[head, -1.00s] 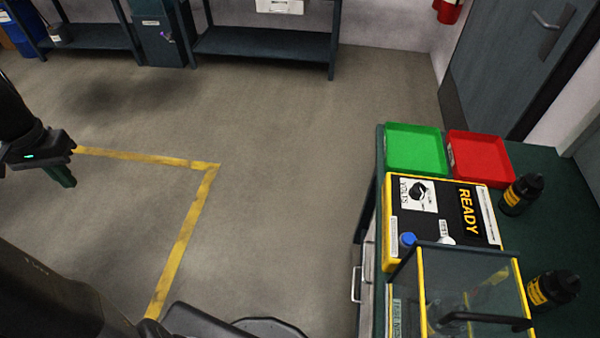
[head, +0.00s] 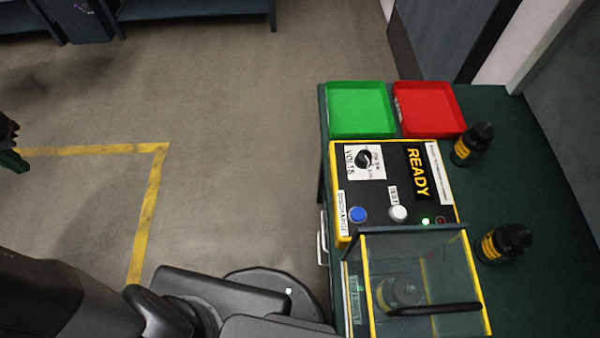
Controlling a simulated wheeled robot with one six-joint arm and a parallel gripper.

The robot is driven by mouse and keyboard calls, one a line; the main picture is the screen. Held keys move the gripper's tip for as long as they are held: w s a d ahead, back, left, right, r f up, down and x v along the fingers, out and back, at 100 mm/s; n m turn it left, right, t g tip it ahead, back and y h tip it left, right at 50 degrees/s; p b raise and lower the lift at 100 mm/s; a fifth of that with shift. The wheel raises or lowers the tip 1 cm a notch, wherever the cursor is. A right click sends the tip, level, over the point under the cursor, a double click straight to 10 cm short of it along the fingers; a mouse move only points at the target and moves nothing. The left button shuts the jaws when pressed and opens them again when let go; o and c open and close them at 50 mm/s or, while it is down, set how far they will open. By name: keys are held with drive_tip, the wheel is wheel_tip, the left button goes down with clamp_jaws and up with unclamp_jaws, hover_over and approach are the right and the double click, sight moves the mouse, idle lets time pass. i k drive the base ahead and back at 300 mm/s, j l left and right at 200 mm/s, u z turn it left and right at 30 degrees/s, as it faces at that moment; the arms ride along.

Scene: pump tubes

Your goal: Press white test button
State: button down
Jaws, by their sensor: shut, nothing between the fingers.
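The white test button (head: 397,213) sits on the black top of a yellow-edged tester box (head: 380,190), below a small "TEST" label. A blue button (head: 358,214) is to its left, and a lit green lamp (head: 425,222) and a dark red lamp (head: 440,221) are to its right. A "READY" panel (head: 416,172) and a volts dial (head: 364,159) are above. My gripper (head: 12,162) shows only in part at the left edge, shut and empty, far from the tester and over the floor.
A clear yellow-framed cover (head: 415,270) with a black handle stands just in front of the buttons, with a dark bottle-like thing inside. Green (head: 360,108) and red (head: 430,108) trays lie behind. Black bottles (head: 472,145) (head: 503,244) stand right.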

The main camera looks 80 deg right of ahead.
sight(399, 212)
drive_tip(key=z, duration=3.6)
